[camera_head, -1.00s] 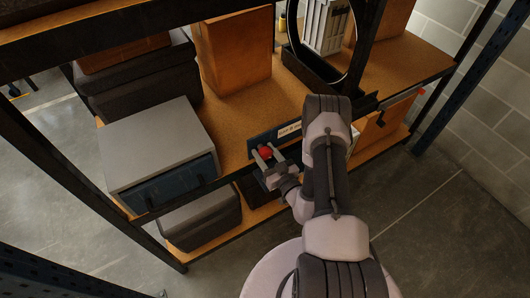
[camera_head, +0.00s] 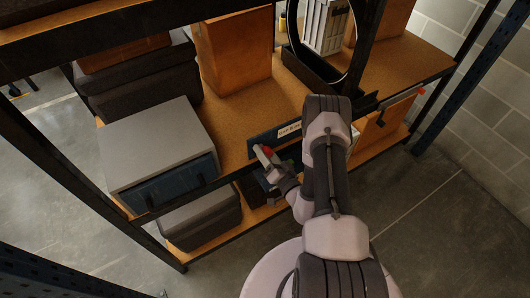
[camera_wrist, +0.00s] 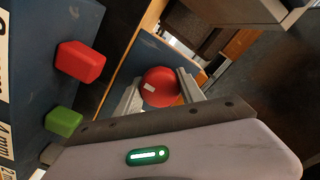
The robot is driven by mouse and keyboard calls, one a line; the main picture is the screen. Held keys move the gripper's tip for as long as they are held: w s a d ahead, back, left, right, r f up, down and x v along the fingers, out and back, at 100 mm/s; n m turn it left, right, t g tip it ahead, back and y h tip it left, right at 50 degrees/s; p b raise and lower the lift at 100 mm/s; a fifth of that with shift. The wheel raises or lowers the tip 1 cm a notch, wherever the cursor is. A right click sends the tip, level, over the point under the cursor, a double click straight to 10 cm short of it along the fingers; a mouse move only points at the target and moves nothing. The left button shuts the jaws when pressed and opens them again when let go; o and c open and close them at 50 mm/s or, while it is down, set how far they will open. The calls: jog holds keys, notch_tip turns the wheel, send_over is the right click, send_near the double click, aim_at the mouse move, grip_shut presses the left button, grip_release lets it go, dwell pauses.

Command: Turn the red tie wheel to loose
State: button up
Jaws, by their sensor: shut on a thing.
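The red tie wheel (camera_wrist: 160,86) is a round red knob with a small white mark on its face, mounted on a dark blue panel (camera_wrist: 137,56). My gripper (camera_wrist: 160,92) is shut on the wheel, one grey finger on each side of it in the wrist view. In the head view my gripper (camera_head: 264,158) is at the shelf's front edge, turned so that its fingers nearly overlap. Only a small part of the red wheel (camera_head: 267,152) shows there, and the fingers hide the rest.
A grey-topped box (camera_head: 157,150) stands left of my gripper on the shelf. A black round frame (camera_head: 313,66) stands behind.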

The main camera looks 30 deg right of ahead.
jog(key=shift+w+r, duration=0.1)
dwell(0.3)
jog(key=o, duration=1.4)
jog(key=shift+c, duration=0.2)
